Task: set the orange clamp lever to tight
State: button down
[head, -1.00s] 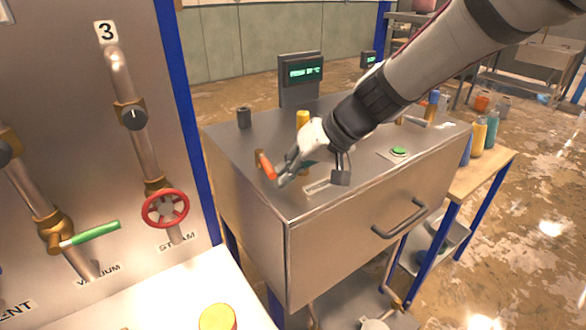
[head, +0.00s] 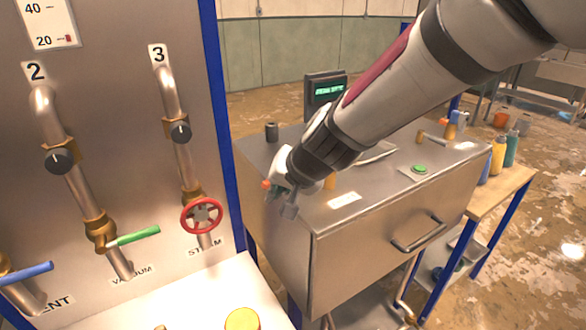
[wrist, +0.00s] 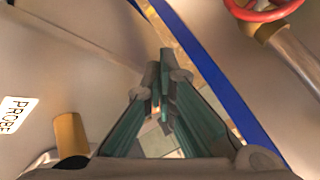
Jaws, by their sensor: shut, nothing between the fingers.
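The orange clamp lever (head: 266,184) is on the left part of the steel cabinet's top (head: 385,175). In the head view only a small orange bit shows, at the left edge of my gripper. The rest is hidden, so I cannot tell its angle or whether the gripper touches it. My gripper (head: 287,203) points down at the cabinet's front left area and is shut and empty. In the wrist view the green-grey fingers (wrist: 163,88) are together with nothing between them. I cannot make out the orange lever in that view.
A red STEAM wheel (head: 202,216) and a green VACUUM lever (head: 138,236) are on the panel at left. A dark knob (head: 272,132), a display (head: 325,92) and a green button (head: 419,169) are on the cabinet. A brass post (wrist: 70,135) stands near the gripper.

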jog(key=shift+w+a+p, duration=0.15)
jog(key=shift+a+p, duration=0.25)
jog(key=shift+a, duration=0.35)
jog(key=shift+w+a+p, duration=0.15)
jog(key=shift+a+p, duration=0.2)
jog(key=shift+a, duration=0.35)
jog(key=shift+w+a+p, duration=0.4)
jog(key=shift+a, duration=0.1)
jog(key=shift+w+a+r, duration=0.1)
jog(key=shift+w+a, duration=0.1)
jog(key=shift+r, duration=0.1)
